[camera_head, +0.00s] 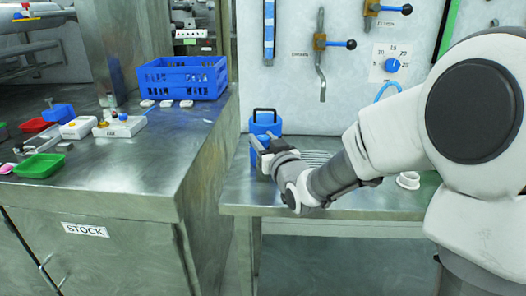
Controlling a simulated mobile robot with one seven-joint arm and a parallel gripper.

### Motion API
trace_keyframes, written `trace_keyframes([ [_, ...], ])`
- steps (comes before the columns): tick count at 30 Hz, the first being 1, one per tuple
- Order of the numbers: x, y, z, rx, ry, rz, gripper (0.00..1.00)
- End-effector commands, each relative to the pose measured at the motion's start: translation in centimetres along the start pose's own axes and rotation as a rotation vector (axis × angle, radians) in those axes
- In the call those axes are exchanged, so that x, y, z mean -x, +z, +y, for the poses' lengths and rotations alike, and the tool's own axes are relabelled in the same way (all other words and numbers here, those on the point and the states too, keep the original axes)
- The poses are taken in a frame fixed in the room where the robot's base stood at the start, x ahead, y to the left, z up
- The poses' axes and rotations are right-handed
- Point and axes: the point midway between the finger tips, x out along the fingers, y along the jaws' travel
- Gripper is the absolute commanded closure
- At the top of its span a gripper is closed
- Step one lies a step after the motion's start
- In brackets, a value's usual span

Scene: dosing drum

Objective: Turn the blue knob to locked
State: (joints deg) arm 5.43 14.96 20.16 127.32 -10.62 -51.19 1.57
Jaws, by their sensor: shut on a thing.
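A blue drum (267,124) with a dark carrying handle on top stands upright at the left end of the right-hand metal bench. My gripper (262,147) is at the front of this drum, pointing away from the camera. It is shut on a small blue part there, which looks like the blue knob; the fingers and wrist hide most of it. I cannot read the knob's setting or any locked mark. Another blue knob (393,65) sits on a white numbered dial plate on the back wall, well apart from my gripper.
The right-hand bench (236,196) has a white ring (408,180) near its front edge. The left counter holds a blue crate (182,78), a green tray (39,165) and small devices. A gap separates counter and bench.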

Motion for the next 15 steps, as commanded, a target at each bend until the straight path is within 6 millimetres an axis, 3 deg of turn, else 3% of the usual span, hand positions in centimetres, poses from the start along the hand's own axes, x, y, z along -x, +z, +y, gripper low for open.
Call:
trace_keyframes([
  [15,-0.05,0.21,-0.39,0.001,0.313,-0.003,1.00],
])
